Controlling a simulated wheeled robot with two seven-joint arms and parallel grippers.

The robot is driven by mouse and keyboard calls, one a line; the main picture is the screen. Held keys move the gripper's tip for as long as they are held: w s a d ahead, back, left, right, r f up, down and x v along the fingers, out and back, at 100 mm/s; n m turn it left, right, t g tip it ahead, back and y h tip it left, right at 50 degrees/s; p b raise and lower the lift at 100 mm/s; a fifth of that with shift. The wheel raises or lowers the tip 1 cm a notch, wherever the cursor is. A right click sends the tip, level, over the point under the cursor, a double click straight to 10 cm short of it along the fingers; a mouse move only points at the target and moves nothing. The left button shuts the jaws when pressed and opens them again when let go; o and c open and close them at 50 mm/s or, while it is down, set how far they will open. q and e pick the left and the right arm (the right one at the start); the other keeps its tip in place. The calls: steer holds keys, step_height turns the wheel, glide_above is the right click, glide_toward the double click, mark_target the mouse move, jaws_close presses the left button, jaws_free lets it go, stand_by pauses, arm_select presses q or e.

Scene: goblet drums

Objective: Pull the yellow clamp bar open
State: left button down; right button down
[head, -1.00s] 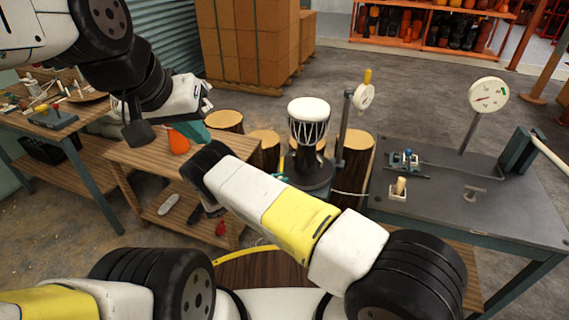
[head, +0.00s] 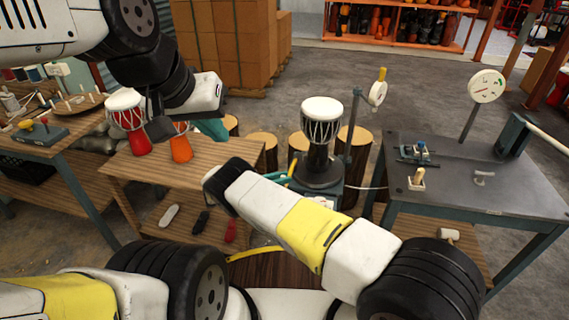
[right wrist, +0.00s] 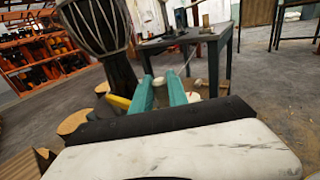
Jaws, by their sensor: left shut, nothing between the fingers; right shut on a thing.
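The goblet drum (head: 322,125) with a white head stands upright on a dark round base of a teal stand. It also shows large at the upper left of the right wrist view (right wrist: 95,25). The yellow clamp bar (head: 292,165) shows as a short strip beside the drum's foot, and in the right wrist view (right wrist: 118,102) just left of my teal fingers. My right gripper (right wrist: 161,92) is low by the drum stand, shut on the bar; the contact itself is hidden. My left gripper (head: 213,128) is shut and empty, above the wooden bench, left of the drum.
The wooden bench (head: 190,160) stands left, with a red drum (head: 128,118) and an orange drum (head: 180,146). Log stumps (head: 262,145) stand behind the drum. The dark metal table (head: 455,160) with a dial gauge (head: 487,86) is at right. My right forearm covers the middle foreground.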

steer(key=shift+w+r, duration=0.1)
steer(key=shift+w, duration=0.1)
steer(key=c, duration=1.3)
jaws_free()
steer(key=shift+d, duration=0.1)
steer(key=shift+s, duration=0.1)
steer(key=v, duration=0.7)
steer(key=shift+a, duration=0.4)
steer(key=shift+s, duration=0.1)
